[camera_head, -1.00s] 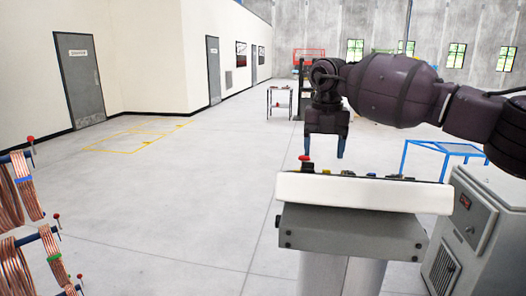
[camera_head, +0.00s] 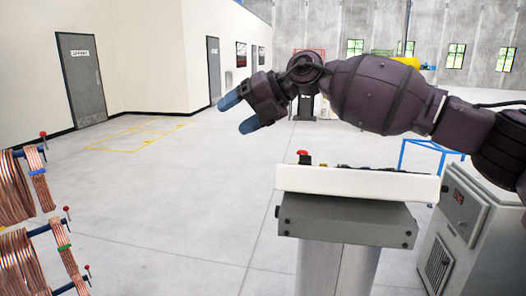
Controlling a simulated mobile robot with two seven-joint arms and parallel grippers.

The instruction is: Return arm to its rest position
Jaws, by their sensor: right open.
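My right arm comes in from the right edge, above the control console (camera_head: 357,182). My right gripper (camera_head: 238,112) is open and empty. Its two blue-tipped fingers point left and slightly down, in the air left of the console and higher than its top. It touches nothing. A red button (camera_head: 303,156) shows at the left end of the console's top; other parts of the console's top are mostly hidden behind its white front edge. My left gripper is not in view.
Copper tube coils (camera_head: 14,190) hang on rack bars with red-knobbed ends at the left edge. A grey cabinet (camera_head: 468,230) stands right of the console. A blue frame (camera_head: 433,148) is behind it. The floor (camera_head: 190,190) between coils and console is clear.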

